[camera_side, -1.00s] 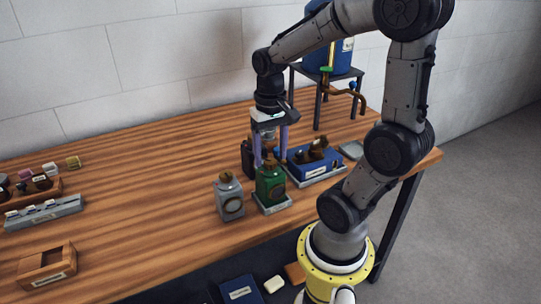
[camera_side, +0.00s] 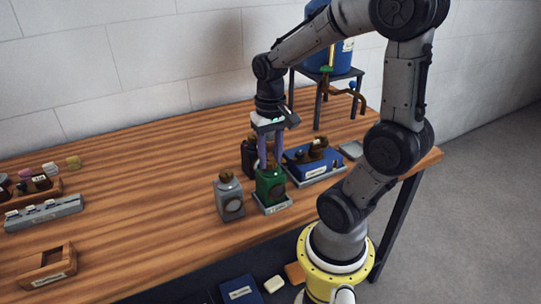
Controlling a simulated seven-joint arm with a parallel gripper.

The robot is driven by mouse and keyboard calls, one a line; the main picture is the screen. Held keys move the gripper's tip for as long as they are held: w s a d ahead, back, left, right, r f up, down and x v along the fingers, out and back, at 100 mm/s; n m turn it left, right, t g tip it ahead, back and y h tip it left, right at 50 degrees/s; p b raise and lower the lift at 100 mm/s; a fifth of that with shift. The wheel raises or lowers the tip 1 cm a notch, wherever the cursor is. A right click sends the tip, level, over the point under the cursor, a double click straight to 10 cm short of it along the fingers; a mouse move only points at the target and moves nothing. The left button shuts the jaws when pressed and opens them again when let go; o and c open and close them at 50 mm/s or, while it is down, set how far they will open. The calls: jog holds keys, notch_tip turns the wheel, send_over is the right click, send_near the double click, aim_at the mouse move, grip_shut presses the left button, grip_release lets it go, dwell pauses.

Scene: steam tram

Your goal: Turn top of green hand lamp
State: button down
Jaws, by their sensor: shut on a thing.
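The green hand lamp (camera_side: 270,187) stands upright on a small grey labelled base (camera_side: 275,207) near the front right of the wooden table. It has a round dark lens on its front and a brown top. My gripper (camera_side: 270,165) points straight down over the lamp, with its purple fingers shut on the lamp's top (camera_side: 271,170). The fingers partly hide the top, so its turned angle cannot be told.
A grey hand lamp (camera_side: 229,199) stands close on the left, and a dark lamp (camera_side: 249,158) stands behind. A blue tray (camera_side: 312,164) with brown items lies to the right. A blue tank (camera_side: 333,55) on a stand is at the back. The table's middle is clear.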

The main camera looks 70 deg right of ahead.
aim_at(271, 161)
jog(key=shift+n, duration=0.9)
jog(key=c, duration=0.5)
grip_release()
jog(key=shift+r, duration=0.1)
notch_tip(271, 161, up, 14)
